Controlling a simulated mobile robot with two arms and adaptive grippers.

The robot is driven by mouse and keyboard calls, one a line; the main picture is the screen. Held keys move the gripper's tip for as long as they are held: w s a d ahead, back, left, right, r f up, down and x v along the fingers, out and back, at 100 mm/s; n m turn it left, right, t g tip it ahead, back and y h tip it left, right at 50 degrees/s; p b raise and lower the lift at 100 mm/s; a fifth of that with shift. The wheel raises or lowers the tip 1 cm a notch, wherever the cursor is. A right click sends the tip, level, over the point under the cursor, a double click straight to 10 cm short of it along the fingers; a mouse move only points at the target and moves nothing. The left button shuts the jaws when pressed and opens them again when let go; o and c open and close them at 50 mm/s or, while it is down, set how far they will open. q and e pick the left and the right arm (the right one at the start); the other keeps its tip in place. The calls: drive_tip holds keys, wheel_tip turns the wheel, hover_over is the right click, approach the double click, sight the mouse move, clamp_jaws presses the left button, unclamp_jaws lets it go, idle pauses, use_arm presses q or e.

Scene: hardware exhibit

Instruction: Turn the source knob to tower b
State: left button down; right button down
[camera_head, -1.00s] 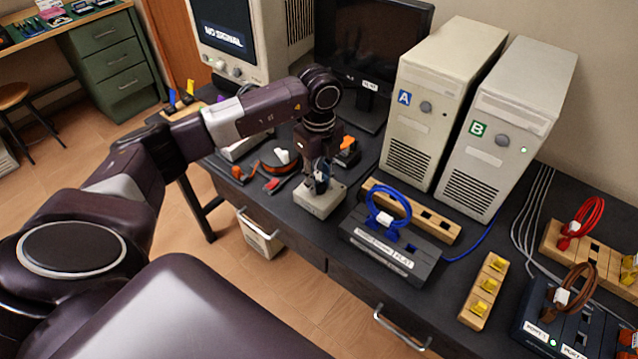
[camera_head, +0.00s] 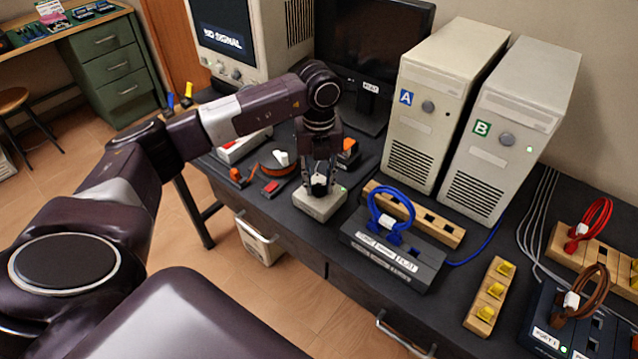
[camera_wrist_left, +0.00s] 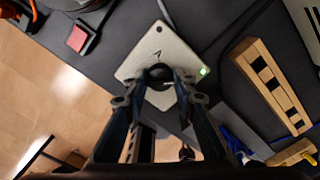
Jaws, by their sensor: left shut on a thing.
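The source box is a small pale box (camera_head: 319,207) near the front edge of the dark desk. Its round black knob (camera_wrist_left: 160,76) is on top, between my left fingers in the left wrist view. My left gripper (camera_head: 320,187) points straight down and is shut on the knob. The fingers hide much of the knob, so its pointer cannot be read. A green light glows at one corner of the box. Tower A (camera_head: 436,105) and tower B (camera_head: 510,135) stand upright behind to the right, with a blue A label and a green B label. My right gripper is not in view.
A dark switch block (camera_head: 395,250) with a blue cable loop sits just right of the box. A wooden socket strip (camera_head: 440,228) lies behind it. A red-ended tool (camera_head: 279,185) lies to the left. Monitors stand at the back.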

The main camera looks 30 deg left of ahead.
sight(319, 185)
use_arm(q)
drive_tip(key=shift+w+r, duration=0.1)
drive_tip(key=shift+r, duration=0.05)
drive_tip(key=c, duration=1.6)
unclamp_jaws()
wheel_tip(319, 185, up, 12)
